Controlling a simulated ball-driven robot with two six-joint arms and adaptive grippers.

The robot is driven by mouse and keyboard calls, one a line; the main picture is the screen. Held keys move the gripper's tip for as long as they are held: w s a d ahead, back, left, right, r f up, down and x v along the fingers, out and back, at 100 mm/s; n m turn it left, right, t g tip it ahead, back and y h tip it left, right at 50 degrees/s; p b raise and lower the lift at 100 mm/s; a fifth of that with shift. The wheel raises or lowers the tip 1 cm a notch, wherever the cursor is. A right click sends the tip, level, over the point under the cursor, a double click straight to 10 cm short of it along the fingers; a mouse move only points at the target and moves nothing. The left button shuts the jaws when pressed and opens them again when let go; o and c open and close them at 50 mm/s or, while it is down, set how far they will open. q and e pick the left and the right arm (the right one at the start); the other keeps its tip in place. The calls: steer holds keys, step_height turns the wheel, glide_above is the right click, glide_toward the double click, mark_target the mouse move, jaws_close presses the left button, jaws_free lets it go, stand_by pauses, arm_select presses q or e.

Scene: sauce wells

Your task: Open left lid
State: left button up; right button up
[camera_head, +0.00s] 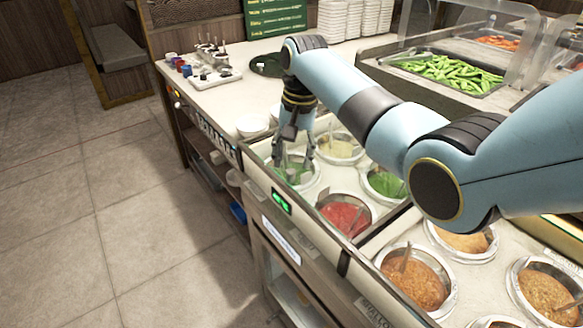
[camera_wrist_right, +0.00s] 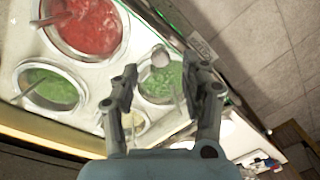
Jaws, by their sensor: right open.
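The left sauce-well section (camera_head: 322,193) holds several round wells with green, red and pale sauces. I cannot clearly make out its lid, nor tell whether it is open or shut. My right gripper (camera_head: 294,160) points down, open, over the green sauce well (camera_head: 293,184) at the section's front left corner. In the right wrist view, the open fingers (camera_wrist_right: 165,80) stand either side of that green well (camera_wrist_right: 160,87), with a spoon inside it. Nothing is held between the fingers. Whether the fingertips touch anything is unclear. My left gripper is not in view.
A second section with brown sauce wells (camera_head: 415,278) lies at the lower right. White bowls (camera_head: 252,125) and a condiment tray (camera_head: 212,74) stand on the counter behind. A pan of green pods (camera_head: 450,72) is at the back right. The tiled floor (camera_head: 130,215) at left is clear.

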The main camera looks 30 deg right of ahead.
mark_target(291, 170)
step_height(291, 170, down, 4)
steer(key=shift+w+a+f, duration=0.15)
steer(key=c, duration=0.4)
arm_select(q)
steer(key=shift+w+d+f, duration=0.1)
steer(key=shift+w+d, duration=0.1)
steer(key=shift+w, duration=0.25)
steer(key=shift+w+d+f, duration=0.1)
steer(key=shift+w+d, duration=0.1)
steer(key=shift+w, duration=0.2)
arm_select(e)
jaws_close()
